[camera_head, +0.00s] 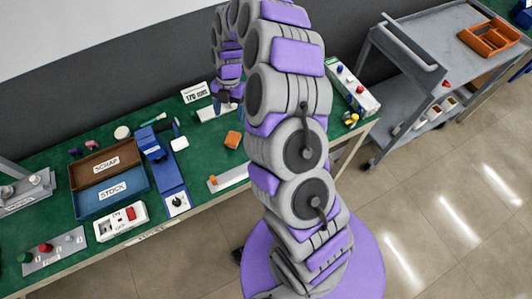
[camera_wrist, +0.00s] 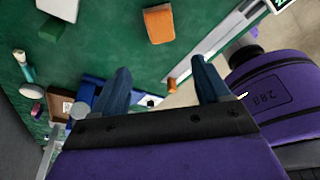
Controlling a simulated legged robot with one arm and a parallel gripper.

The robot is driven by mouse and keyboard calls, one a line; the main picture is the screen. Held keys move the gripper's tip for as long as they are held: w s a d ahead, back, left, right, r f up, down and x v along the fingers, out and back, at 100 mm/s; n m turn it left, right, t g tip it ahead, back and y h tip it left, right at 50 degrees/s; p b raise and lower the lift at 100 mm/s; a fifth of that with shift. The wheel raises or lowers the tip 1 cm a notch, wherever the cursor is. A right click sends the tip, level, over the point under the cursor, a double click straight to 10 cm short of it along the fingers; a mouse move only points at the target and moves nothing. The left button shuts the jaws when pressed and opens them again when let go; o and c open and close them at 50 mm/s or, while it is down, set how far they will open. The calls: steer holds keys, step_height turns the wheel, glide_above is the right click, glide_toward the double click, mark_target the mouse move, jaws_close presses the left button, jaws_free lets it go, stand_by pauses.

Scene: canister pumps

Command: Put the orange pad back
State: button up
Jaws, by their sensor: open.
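The orange pad (camera_head: 233,139) lies on the green bench top, a little below the end of my arm in the head view. In the wrist view the orange pad (camera_wrist: 158,24) is a block with a paler side edge, near the top of the picture and beyond my fingertips, apart from them. My gripper (camera_wrist: 158,76) shows two dark blue fingers spread wide with nothing between them. In the head view my gripper (camera_head: 222,97) is small and partly hidden by my arm. A smaller orange piece (camera_wrist: 172,84) also shows near the bench edge, between the fingers.
A white block (camera_head: 213,112) with a sign (camera_head: 195,93) stands behind the pad. A pale strip (camera_head: 228,178) lies along the front edge. A blue fixture (camera_head: 164,171), a brown scrap bin (camera_head: 93,160) and a blue stock bin (camera_head: 112,191) stand left. Green surface around the pad is clear.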

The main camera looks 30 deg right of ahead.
steer(key=s+a+r+m, duration=0.3)
steer(key=s+r+m, duration=0.2)
steer(key=s+r, duration=0.25)
steer(key=s+a+r+m, duration=0.2)
steer(key=s+r+m, duration=0.35)
steer(key=r, duration=0.25)
steer(key=s+d+r+m+h, duration=0.1)
steer(key=s+r+m, duration=0.1)
steer(key=s+m, duration=0.6)
steer(key=s+d+r+m+h, duration=0.1)
steer(key=s+d+r+m, duration=0.1)
steer(key=s+m, duration=0.6)
steer(key=shift+s+r, duration=0.25)
steer(key=shift+s, duration=3.3)
